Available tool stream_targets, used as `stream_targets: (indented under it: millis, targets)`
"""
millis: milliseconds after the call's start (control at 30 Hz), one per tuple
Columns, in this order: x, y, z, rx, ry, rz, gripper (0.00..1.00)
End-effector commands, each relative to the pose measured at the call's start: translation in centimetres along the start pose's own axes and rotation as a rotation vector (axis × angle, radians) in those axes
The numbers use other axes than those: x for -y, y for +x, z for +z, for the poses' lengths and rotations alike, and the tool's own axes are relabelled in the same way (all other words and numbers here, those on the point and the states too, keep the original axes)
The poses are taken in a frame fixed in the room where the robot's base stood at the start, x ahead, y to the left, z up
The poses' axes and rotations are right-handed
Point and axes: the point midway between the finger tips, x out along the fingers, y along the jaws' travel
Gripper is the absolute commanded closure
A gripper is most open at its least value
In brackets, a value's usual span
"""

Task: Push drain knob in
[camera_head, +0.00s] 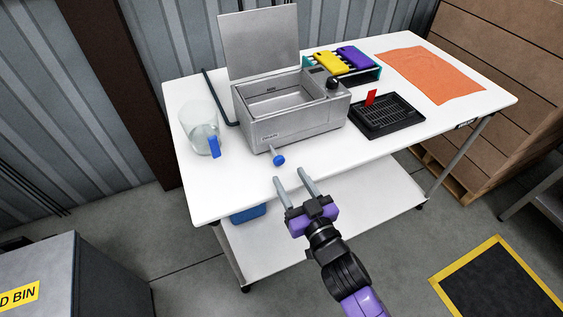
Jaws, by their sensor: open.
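The drain knob (279,160) is a small blue cap on a short stem. It sticks out from the lower front of a grey metal bath (290,124) with its lid (259,43) standing open. My gripper (292,183) is in front of the knob and a little below it in the picture. Its two grey fingers are apart with nothing between them. They point toward the table's front edge and the bath. The fingers look apart from the knob, though the exact distance is hard to tell.
The bath stands on a white table (430,134). A clear jug (200,127) with a blue handle stands at left. A black grated tray (386,117) with a red piece, a rack (362,75) with yellow and purple items, and an orange cloth (432,73) lie to the right.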

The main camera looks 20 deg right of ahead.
Motion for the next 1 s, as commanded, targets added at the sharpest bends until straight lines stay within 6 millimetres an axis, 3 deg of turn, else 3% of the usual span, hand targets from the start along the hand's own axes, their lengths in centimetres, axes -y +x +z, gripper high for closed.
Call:
stream_targets:
  millis: [200, 400, 767, 1000]
  targets:
    - [0.1, 3.5, -0.4, -0.003, 0.001, -0.001, 0.51]
    - [0.1, 5.5, -0.2, -0.002, 0.0, -0.001, 0.51]
    - [0.1, 6.0, -0.1, -0.001, 0.0, -0.001, 0.51]
    - [0.1, 6.0, -0.1, -0.001, 0.0, -0.001, 0.98]
